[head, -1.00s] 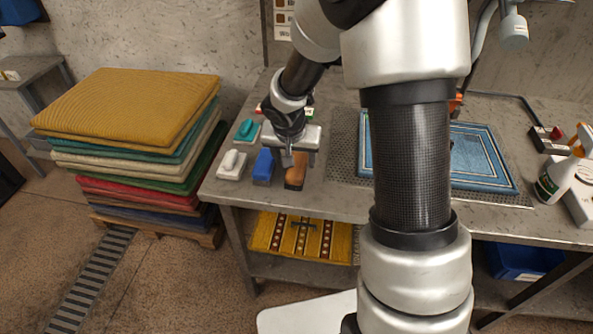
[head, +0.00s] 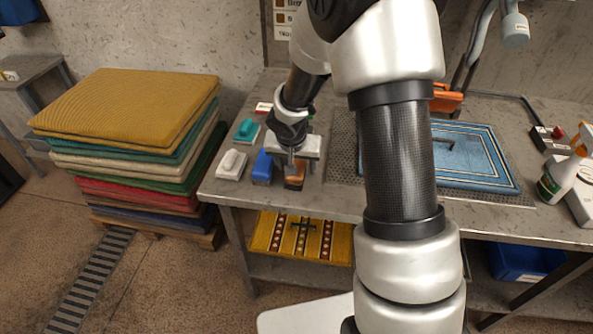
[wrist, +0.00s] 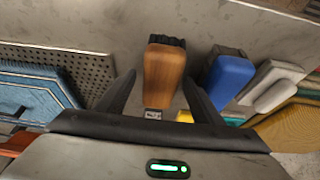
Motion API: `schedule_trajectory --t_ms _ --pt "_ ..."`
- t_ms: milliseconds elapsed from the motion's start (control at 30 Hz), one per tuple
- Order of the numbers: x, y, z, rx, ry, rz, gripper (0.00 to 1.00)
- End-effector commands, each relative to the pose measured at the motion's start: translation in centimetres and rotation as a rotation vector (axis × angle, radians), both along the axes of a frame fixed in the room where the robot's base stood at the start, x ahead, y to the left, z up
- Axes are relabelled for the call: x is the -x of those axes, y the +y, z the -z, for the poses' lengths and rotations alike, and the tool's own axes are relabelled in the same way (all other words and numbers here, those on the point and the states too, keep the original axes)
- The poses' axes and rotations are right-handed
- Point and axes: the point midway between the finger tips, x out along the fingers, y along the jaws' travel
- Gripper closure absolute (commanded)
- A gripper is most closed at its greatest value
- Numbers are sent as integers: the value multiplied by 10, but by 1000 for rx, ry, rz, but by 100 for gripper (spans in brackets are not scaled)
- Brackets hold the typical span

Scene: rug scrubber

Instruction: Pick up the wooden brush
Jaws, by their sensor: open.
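The wooden brush (wrist: 163,76) has a brown wooden body and dark bristles at its far end in the wrist view. In the head view the wooden brush (head: 295,181) lies near the front left edge of the metal table, partly hidden by my gripper. My gripper (wrist: 160,86) is open, with one dark finger on each side of the brush and gaps visible beside it. In the head view my gripper (head: 293,168) is over the brush. I cannot tell whether the fingers are level with it.
A blue brush (head: 263,168) is close on the left, with a white brush (head: 232,165) and a teal brush (head: 246,131) beyond. A blue rug (head: 470,183) lies on the table's right part. A spray bottle (head: 560,180) stands at the right.

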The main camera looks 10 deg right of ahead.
Motion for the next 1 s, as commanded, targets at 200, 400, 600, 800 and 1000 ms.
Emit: schedule_trajectory --t_ms 200,400,600,800,1000 --pt "0 0 2 0 0 -1 39" --pt "0 0 3 0 0 -1 39" --pt "0 0 3 0 0 -1 39" --pt "0 0 3 0 0 -1 61" --pt "0 0 3 1 -1 -1 86"
